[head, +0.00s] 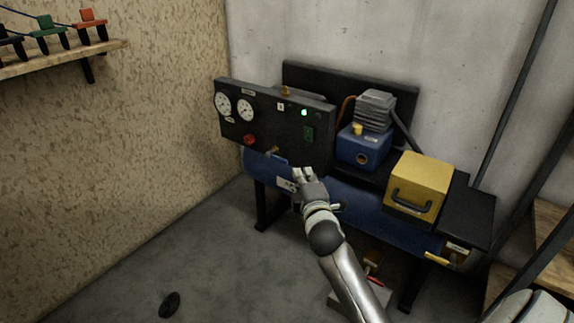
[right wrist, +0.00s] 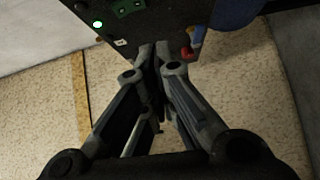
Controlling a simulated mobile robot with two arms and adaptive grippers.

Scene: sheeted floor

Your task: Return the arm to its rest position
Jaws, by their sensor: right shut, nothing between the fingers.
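My right gripper (head: 304,176) is in front of the blue compressor tank (head: 355,204), just below the black control panel (head: 262,118). In the right wrist view its fingers (right wrist: 157,52) are together with nothing between them. The panel also shows at the top of that view (right wrist: 165,14), beyond the fingertips. I cannot tell whether the fingertips touch anything. My right arm reaches up from the bottom of the head view. My left gripper is not in view.
The panel carries two gauges (head: 234,106), a red knob (head: 249,140) and a lit green lamp (head: 304,113). A yellow box (head: 420,183) sits on the right of the compressor. A dark round object (head: 169,304) lies on the floor. The floor at left is mostly clear.

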